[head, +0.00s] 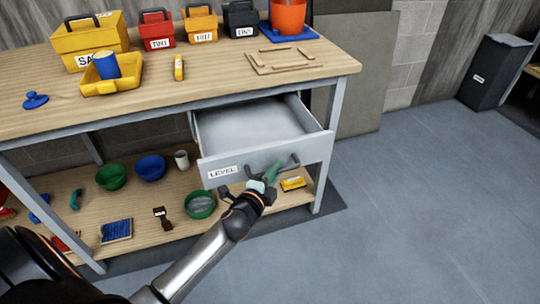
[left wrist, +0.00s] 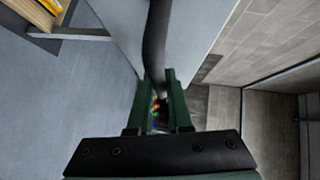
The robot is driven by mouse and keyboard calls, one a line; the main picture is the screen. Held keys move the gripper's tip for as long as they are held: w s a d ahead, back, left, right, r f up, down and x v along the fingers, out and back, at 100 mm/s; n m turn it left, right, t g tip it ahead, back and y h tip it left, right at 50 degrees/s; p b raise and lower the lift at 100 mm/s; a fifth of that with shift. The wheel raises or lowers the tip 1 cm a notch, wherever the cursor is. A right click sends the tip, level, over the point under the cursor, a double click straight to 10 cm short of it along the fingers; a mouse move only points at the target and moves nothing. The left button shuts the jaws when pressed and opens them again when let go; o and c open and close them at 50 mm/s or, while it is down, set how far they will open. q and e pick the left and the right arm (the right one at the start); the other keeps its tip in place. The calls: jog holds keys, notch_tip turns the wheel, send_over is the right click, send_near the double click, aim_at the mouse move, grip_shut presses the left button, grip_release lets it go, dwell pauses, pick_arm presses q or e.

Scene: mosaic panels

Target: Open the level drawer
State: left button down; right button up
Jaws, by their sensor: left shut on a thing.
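The level drawer (head: 222,158) hangs under the workbench top and is pulled well out. Its inside shows as a bare grey floor. A white label on its front (head: 223,172) reads LEVEL. A dark bar handle (head: 294,160) runs along the drawer front. My left gripper (head: 271,174) is at the handle, on the right half of the drawer front, and is shut on it. In the left wrist view the dark handle (left wrist: 154,45) runs down between the green fingers of my left gripper (left wrist: 158,85). My right gripper is not in view.
The workbench top (head: 200,90) holds toolboxes, a yellow tray (head: 112,84) and a wooden frame (head: 285,57). The lower shelf (head: 140,205) holds bowls, a cup and brushes. The grey floor (head: 420,200) right of the bench is clear.

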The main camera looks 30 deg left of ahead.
pick_arm(q)
jog(key=shift+s+d, duration=0.6)
jog(key=shift+d, duration=0.1)
jog(key=c, duration=0.8)
grip_release()
jog(key=shift+c, duration=0.2)
jog(key=shift+s, duration=0.15)
jog(key=s+r, duration=0.1)
jog(key=s, duration=1.1)
jog(key=shift+d+r+p, duration=0.3)
jog(key=shift+d+r, duration=0.1)
